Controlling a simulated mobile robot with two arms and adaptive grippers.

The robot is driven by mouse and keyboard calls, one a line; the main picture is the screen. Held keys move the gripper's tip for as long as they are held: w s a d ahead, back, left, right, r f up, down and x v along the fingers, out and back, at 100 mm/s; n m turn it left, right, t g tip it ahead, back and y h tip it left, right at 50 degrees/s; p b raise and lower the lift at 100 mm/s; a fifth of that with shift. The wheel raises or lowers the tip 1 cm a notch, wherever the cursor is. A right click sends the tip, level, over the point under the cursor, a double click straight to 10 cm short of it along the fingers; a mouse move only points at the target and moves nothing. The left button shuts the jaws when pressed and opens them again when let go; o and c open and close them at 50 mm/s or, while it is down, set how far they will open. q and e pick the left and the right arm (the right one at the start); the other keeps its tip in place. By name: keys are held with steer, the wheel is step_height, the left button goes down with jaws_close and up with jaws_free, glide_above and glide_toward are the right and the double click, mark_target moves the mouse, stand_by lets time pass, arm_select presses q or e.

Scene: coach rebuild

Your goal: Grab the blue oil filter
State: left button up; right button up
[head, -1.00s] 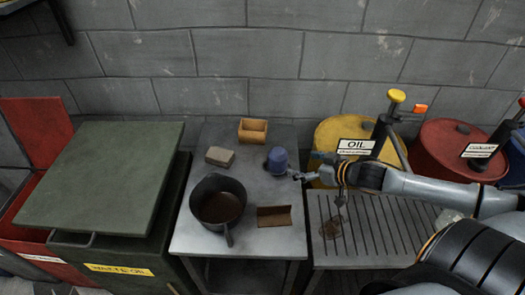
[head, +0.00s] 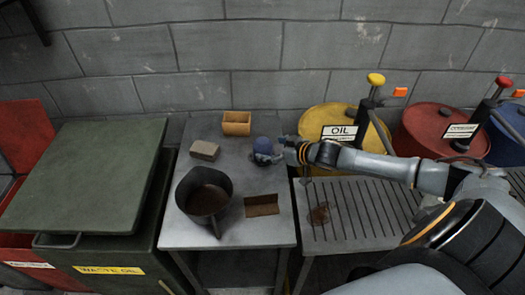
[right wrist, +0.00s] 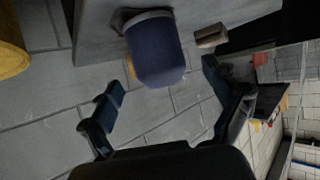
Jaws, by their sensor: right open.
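The blue oil filter (head: 264,145) stands on the grey metal table, toward its right edge. My right gripper (head: 272,158) reaches in from the right, close beside the filter's near right side, and partly covers its lower part. My left gripper is not in view.
On the metal table (head: 185,232) are a dark pan (head: 203,192), a brown angled piece (head: 262,205), a grey block (head: 204,150) and a tan box (head: 236,123). A yellow oil drum (head: 315,120) stands right, behind a slatted grate (head: 350,215). A green waste-oil bin (head: 85,175) stands left.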

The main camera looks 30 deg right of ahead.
steer(key=shift+w+f, duration=0.15)
steer(key=shift+w, duration=0.15)
steer(key=x, duration=0.3)
steer(key=shift+w+f, duration=0.1)
steer(key=shift+f, duration=0.05)
steer(key=shift+w+a+f, duration=0.1)
steer(key=shift+w+f, duration=0.2)
steer(key=shift+w, duration=0.15)
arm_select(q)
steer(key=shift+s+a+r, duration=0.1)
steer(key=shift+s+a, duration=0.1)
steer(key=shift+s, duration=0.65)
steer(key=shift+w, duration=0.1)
arm_select(e)
steer(key=shift+c, duration=0.4)
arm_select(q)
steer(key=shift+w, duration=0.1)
arm_select(e)
steer(key=c, duration=1.5)
steer(key=shift+r, duration=0.2)
